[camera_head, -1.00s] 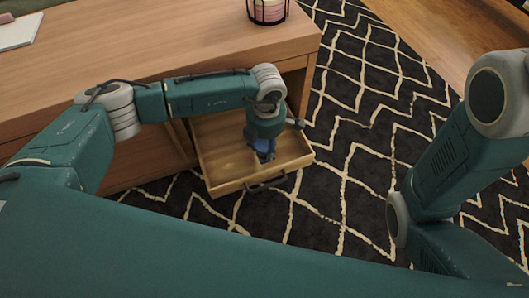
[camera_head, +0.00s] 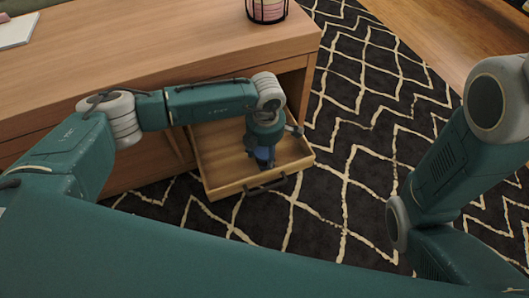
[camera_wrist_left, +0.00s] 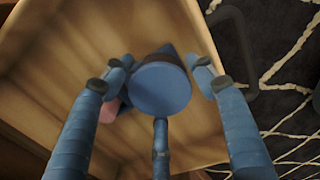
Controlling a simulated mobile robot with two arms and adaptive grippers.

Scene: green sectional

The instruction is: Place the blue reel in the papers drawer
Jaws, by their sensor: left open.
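The blue reel (camera_wrist_left: 160,88) shows its round flat face in the left wrist view, inside the open drawer of the wooden table. My left gripper (camera_head: 264,162) points down into this drawer (camera_head: 222,192). In the left wrist view the fingers of the gripper (camera_wrist_left: 158,84) are spread open around the reel, with gaps at its sides. I cannot tell whether the reel rests fully on the drawer floor (camera_wrist_left: 60,65). In the head view the gripper mostly hides the reel. My right gripper is out of view; only part of that arm shows at the right.
The wooden table (camera_head: 150,50) stands behind the drawer. A dark wire holder with a pink candle (camera_head: 267,10) stands on it, and a white book or pad (camera_head: 15,32) lies at far left. A small pink item (camera_wrist_left: 109,110) shows beside the reel. The patterned rug (camera_head: 345,140) is clear.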

